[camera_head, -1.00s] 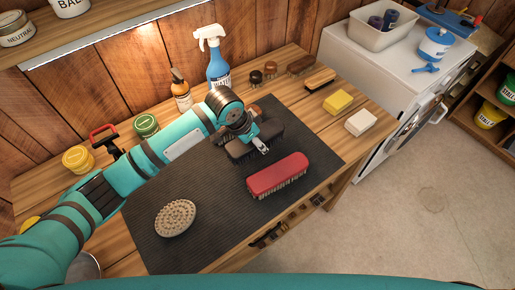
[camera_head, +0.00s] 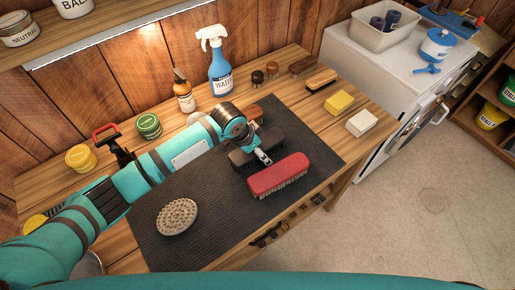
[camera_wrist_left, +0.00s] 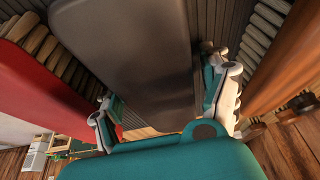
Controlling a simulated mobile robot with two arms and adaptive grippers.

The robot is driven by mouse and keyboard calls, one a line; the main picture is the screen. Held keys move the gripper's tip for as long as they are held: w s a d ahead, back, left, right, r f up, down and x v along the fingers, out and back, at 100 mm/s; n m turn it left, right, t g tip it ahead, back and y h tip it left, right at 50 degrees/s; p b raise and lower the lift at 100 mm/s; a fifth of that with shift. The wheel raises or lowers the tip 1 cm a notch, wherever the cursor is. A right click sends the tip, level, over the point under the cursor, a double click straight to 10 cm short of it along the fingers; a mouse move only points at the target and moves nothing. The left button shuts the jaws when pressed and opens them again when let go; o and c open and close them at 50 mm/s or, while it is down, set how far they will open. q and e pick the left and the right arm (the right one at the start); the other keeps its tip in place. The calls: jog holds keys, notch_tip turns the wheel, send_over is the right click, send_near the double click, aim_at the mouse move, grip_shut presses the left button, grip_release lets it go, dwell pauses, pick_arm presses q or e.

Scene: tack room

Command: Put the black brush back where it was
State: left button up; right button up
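The black brush (camera_head: 238,159) lies on the dark ribbed mat (camera_head: 165,187), just behind the red brush (camera_head: 280,174). My left gripper (camera_head: 263,158) is low over the black brush and hides part of it. In the left wrist view the black brush's smooth back (camera_wrist_left: 145,60) runs between the two spread fingers of the left gripper (camera_wrist_left: 160,105). The fingers look open beside its edges, with a narrow gap on the right; contact on the left is unclear. My right gripper is not in view.
A brown brush (camera_head: 252,112) lies close behind the black one. A round bristled pad (camera_head: 177,217) is on the mat's front left. A blue spray bottle (camera_head: 220,70), an amber bottle (camera_head: 184,95), a yellow sponge (camera_head: 339,103) and a white block (camera_head: 361,123) stand around the mat.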

pick_arm(q)
jog(key=b+v, duration=0.1)
jog(key=v, duration=1.1)
jog(key=shift+w+r, duration=0.1)
jog(key=shift+r, duration=0.05)
